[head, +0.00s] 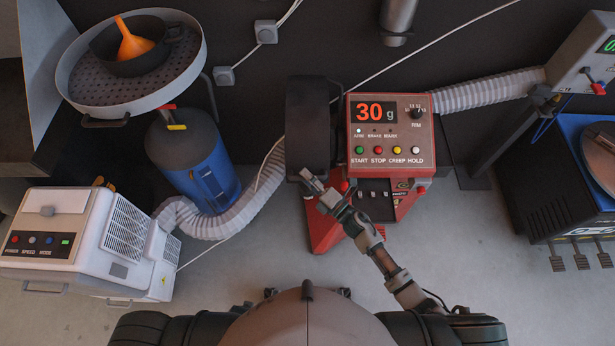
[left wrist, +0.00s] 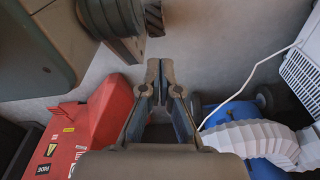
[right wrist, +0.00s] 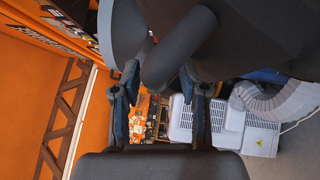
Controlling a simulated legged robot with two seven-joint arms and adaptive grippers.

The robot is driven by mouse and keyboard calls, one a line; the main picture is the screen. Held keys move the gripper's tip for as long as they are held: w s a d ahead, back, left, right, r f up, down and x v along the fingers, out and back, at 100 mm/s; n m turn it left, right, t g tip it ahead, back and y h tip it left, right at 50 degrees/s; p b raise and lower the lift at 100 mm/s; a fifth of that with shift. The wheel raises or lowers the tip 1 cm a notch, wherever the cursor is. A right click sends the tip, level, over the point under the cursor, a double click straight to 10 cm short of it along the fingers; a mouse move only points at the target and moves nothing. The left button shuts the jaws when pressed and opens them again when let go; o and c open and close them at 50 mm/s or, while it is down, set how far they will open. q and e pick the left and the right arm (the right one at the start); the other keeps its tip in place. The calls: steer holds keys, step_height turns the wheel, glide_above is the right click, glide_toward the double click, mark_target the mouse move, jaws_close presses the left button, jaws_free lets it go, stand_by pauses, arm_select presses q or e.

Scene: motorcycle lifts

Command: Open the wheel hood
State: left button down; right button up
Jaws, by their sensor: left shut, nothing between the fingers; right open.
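The wheel hood (head: 307,125) is a dark, upright curved cover on the left side of a red wheel machine (head: 392,150) with a lit "30 g" display. My right gripper (head: 316,190) is at the hood's lower front edge in the head view. In the right wrist view my right gripper (right wrist: 158,78) is open, and a dark grey bar (right wrist: 182,43) below the hood (right wrist: 255,35) reaches between its fingertips; I cannot tell whether they touch. My left gripper (left wrist: 160,68) is shut and empty in the left wrist view, beside the red machine base (left wrist: 85,130). It does not show in the head view.
A blue canister (head: 205,170) and a ribbed white hose (head: 255,190) stand left of the machine. A white unit (head: 70,235) is at the lower left. A second hose (head: 490,92) and a blue-and-black machine (head: 570,165) are at the right. Grey floor is clear in front.

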steer(key=shift+a, duration=0.15)
jaws_close()
steer(key=shift+r, duration=0.1)
